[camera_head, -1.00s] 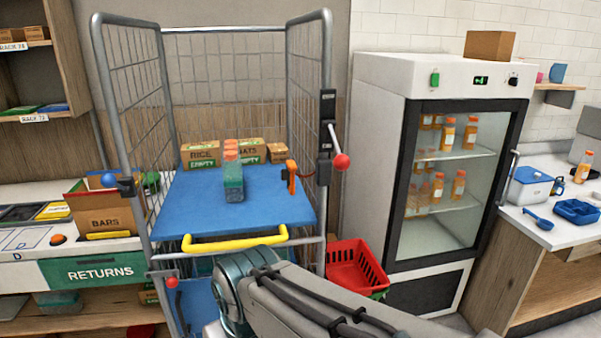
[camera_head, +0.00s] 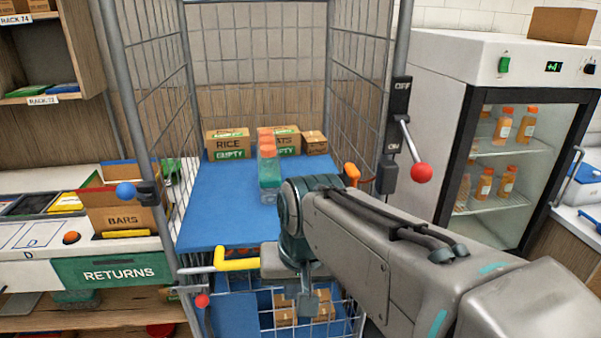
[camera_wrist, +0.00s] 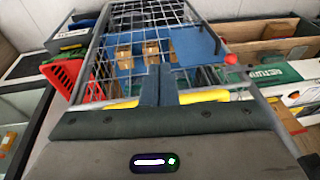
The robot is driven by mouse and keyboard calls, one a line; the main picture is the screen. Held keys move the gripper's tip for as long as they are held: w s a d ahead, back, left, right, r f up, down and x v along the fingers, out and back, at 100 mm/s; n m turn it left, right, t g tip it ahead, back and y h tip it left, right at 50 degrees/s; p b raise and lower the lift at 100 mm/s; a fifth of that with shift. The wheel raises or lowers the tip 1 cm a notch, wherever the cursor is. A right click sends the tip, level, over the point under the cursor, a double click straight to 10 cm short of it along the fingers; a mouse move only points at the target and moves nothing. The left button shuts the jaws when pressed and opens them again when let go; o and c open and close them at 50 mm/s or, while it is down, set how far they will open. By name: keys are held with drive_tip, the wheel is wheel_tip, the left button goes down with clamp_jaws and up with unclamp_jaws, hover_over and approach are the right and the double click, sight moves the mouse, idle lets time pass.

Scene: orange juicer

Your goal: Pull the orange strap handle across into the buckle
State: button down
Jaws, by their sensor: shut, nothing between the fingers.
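The orange strap handle (camera_head: 351,173) sits at the right side of the cart's blue shelf, beside a dark housing (camera_head: 387,176) on the right post. My arm partly covers the area just below it. A dark fitting that looks like the buckle (camera_head: 148,193) is on the left post, next to a blue knob (camera_head: 125,190). My gripper (camera_head: 308,304) is in front of the cart, low and left of the orange handle, apart from it. In the wrist view its fingers (camera_wrist: 158,84) are together and empty. I cannot make out the orange handle in the wrist view.
The wire cage cart has a yellow bar (camera_head: 237,264) at its front, partly behind my arm. Boxes (camera_head: 228,143) and stacked containers (camera_head: 268,172) stand on the blue shelf (camera_head: 212,215). A red-knobbed lever (camera_head: 421,173) juts from the right post. A red basket (camera_wrist: 70,77) is nearby.

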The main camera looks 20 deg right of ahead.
drive_tip(key=w+d+r+m+y, duration=0.2)
drive_tip(key=w+d+r+m, duration=0.2)
drive_tip(key=d+r+m, duration=0.55)
drive_tip(key=w+d+r+m+y, duration=0.2)
drive_tip(key=w+d+r+m, duration=0.1)
drive_tip(key=d+r+m, duration=0.65)
drive_tip(key=w+a+f+m, duration=0.1)
drive_tip(key=w+a+f, duration=0.2)
drive_tip(key=a+f, duration=0.4)
drive_tip(key=shift+w+a+f+g+b, duration=0.35)
drive_tip(key=shift+w+a+g, duration=0.05)
drive_tip(key=shift+a, duration=0.05)
idle(0.4)
